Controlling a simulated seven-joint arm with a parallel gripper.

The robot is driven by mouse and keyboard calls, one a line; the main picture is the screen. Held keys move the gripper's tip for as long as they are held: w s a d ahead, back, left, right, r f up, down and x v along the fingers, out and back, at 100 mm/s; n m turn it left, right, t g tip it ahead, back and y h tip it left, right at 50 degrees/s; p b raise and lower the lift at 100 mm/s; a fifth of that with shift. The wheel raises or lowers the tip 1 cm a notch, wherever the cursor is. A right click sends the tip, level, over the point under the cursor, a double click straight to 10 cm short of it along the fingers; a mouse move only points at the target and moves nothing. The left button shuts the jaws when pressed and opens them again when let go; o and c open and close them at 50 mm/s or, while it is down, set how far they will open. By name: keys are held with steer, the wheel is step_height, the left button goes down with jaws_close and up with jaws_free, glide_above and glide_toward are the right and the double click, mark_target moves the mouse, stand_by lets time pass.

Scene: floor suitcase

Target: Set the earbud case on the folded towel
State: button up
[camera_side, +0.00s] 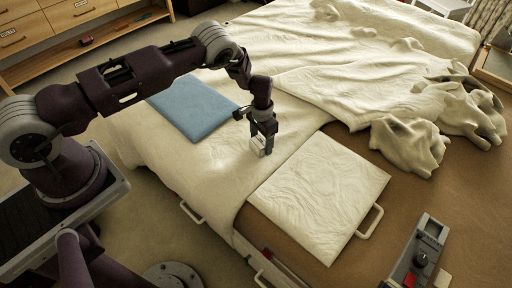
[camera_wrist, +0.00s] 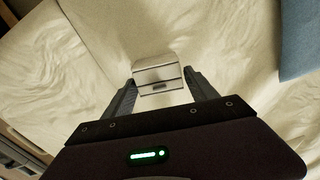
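The earbud case (camera_wrist: 158,75) is a small white box with a dark slot on its front. It sits between my fingertips, which meet its two sides with no clear gap. My gripper (camera_side: 263,138) points down over the cream bedding and is shut on the case, which also shows in the side view (camera_side: 257,148). I cannot tell whether the case touches the bedding. A flat blue folded cloth (camera_side: 195,108), which looks like the folded towel, lies left of and behind my gripper. Its corner shows at the upper right of the wrist view (camera_wrist: 300,45).
A flat cream folded piece (camera_side: 320,195) lies to the right, beside a suitcase handle (camera_side: 370,222). Rumpled bedding (camera_side: 405,145) is heaped further right. A grey device (camera_side: 420,255) lies on brown fabric at lower right. The bedding between gripper and blue cloth is clear.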

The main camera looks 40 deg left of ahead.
steer(key=c, duration=1.1)
step_height(320, 180, up, 10)
step_height(320, 180, up, 7)
glide_above(261, 139)
steer(key=s+a, duration=0.1)
steer(key=s, duration=0.1)
steer(key=s+r, duration=0.4)
steer(key=s+a+r+n, duration=0.1)
steer(key=s+r, duration=0.3)
steer(key=s+r+n, duration=0.1)
steer(key=s+r, duration=0.4)
steer(key=shift+a, duration=0.4)
